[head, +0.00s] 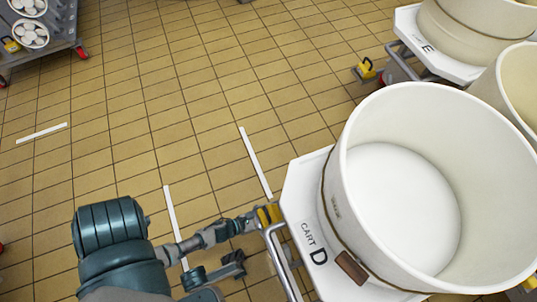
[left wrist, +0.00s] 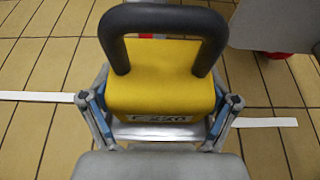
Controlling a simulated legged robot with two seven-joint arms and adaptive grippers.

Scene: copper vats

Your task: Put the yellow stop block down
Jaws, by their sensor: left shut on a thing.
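The yellow stop block (left wrist: 165,75), with a black loop handle and a partly hidden white label, fills the middle of the left wrist view. My left gripper (left wrist: 160,115) is shut on it, one finger against each side. In the head view the left gripper (head: 247,220) reaches from the lower left to the left edge of cart D (head: 303,205). A small yellow part of the block (head: 268,214) shows there, beside the cart's metal handle. I cannot tell whether its underside touches the floor. My right gripper is not in view.
Cart D carries a large cream vat (head: 400,200). A rack (head: 45,45) stands at the upper left. White strips (head: 255,160) mark the floor. The central tiled floor is open.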

